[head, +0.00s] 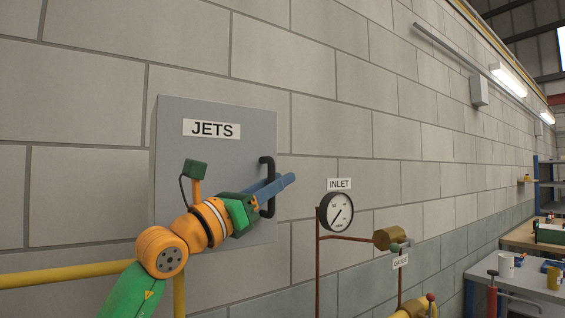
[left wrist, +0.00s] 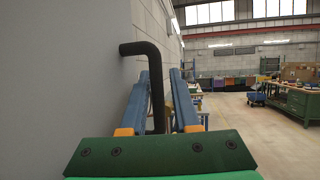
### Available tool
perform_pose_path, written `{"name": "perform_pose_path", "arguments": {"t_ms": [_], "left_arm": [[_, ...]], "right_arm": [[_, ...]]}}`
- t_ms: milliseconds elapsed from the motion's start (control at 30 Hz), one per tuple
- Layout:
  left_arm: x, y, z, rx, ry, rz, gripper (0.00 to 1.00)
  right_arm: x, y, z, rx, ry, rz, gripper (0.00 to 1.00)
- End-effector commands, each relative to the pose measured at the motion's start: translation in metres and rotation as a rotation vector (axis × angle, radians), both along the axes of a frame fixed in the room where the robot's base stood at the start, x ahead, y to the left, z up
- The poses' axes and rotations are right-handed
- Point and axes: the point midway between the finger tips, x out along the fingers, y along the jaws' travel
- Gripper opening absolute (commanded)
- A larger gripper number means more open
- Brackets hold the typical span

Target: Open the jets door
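The grey JETS door (head: 215,115) is the front of a flat box on the block wall in the head view, and it looks shut. Its black bar handle (head: 266,163) is on the right side of the door. In the left wrist view the handle (left wrist: 156,75) stands upright between the two blue fingers, closer to the left one. My left gripper (head: 287,181) is open around the handle, with a clear gap to the right finger; contact with the left finger cannot be told. In the left wrist view the door (left wrist: 60,70) fills the left side. My right gripper is not in view.
A round gauge (head: 337,211) under an INLET label, with copper pipes and a brass valve (head: 387,238), is on the wall right of the door. A yellow rail (head: 60,277) runs low at left. Benches (head: 530,275) stand at far right. Open floor (left wrist: 240,120) lies beyond.

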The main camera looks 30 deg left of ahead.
Motion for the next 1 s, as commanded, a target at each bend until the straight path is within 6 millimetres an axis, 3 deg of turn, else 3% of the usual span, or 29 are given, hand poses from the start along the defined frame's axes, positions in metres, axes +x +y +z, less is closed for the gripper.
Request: {"name": "perform_pose_path", "arguments": {"t_ms": [33,100,367,500,1000], "left_arm": [[0.007,-0.002,0.010,-0.002,0.003,-0.002,0.30],[0.013,-0.005,0.010,0.000,0.002,0.000,0.30],[0.017,-0.006,0.007,0.001,-0.001,0.000,0.30],[0.017,-0.006,0.007,0.000,-0.001,0.000,0.00],[0.017,-0.006,0.007,0.000,-0.001,-0.001,0.00]], "right_arm": [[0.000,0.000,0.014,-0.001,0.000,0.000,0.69],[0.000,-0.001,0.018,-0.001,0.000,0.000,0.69],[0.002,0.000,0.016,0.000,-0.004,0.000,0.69],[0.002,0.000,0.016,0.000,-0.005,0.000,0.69],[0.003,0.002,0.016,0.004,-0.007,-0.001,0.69]]}}
